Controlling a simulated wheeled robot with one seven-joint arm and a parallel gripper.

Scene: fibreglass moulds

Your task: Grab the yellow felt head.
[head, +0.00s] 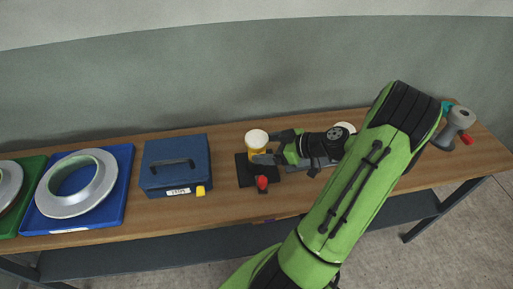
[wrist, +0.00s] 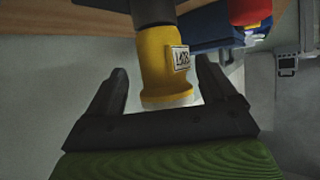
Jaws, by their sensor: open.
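The yellow felt head (head: 257,147) is a short yellow cylinder with a white round top, standing upright on a black base (head: 243,170) in the head view. In the wrist view the yellow felt head (wrist: 158,60) appears upside down, with a small white lettered label and its pale face toward my palm. My gripper (head: 270,147) reaches it from the right, low and level. In the wrist view my gripper (wrist: 163,78) is open, with one finger on each side of the head. Gaps show beside it, and I cannot tell whether either finger touches.
A red knob (head: 262,182) stands on the base just in front of the felt head. A dark blue case (head: 176,165) is to the left, then a blue tray (head: 123,190) bearing a grey ring mould (head: 57,207). A grey tool (head: 460,118) stands at the far right.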

